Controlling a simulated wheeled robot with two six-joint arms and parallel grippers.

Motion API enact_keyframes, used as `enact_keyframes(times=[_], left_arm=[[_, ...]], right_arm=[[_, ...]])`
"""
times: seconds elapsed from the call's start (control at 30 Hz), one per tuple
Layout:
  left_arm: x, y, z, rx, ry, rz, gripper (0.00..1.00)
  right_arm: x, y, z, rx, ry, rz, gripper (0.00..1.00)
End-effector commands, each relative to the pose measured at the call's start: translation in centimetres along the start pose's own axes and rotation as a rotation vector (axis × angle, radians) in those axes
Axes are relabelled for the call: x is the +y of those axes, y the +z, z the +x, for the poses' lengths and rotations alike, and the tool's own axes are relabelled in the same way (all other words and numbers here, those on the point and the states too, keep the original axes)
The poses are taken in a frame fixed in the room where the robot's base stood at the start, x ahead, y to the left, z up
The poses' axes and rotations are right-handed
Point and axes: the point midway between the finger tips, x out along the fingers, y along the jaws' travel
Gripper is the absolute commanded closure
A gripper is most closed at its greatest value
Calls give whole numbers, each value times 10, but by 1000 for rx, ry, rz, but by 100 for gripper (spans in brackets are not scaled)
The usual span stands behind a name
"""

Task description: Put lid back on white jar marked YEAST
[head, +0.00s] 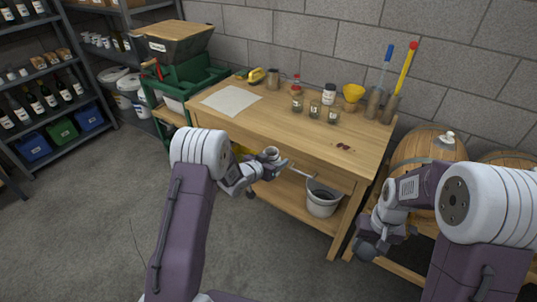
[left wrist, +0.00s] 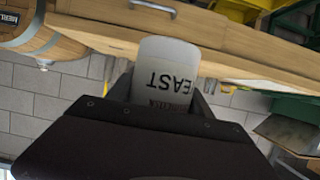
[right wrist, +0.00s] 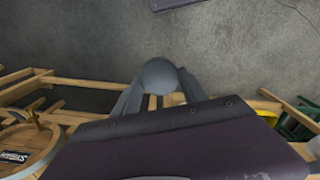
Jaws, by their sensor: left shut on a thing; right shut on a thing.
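The white jar with black lettering ending in "EAST" (left wrist: 165,62) is between the fingers of my left gripper (left wrist: 163,92), which is shut on it. In the head view my left gripper (head: 273,164) holds the jar in front of the workbench's front edge. The jar's mouth is hard to make out. My right gripper (right wrist: 158,92) is shut on a round grey piece that looks like the lid (right wrist: 159,75). In the head view my right gripper (head: 371,240) is lower right, well apart from the jar, and the lid is dark there.
Barrels (head: 425,150) stand at right. The floor at left is clear.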

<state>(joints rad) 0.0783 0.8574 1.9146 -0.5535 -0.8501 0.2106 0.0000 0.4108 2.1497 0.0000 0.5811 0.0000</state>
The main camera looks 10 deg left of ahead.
Motion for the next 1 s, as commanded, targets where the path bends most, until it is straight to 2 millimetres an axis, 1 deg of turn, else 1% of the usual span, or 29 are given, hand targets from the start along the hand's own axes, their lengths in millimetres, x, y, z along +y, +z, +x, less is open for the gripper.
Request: enact_keyframes(times=[0.2,0.6,0.7,0.8,1.0], left_arm=[[37,-9,-23,0,116,49,100],[102,-23,-62,-3,322,136,100],[113,-25,-68,-3,357,149,100],[120,-26,-72,-3,379,159,100],[124,-27,-75,-5,393,164,100]], right_arm=[[0,0,0,0,0,0,86],[0,0,0,0,0,0,86],[0,0,0,0,0,0,86],[0,0,0,0,0,0,86],[0,0,0,0,0,0,86]])
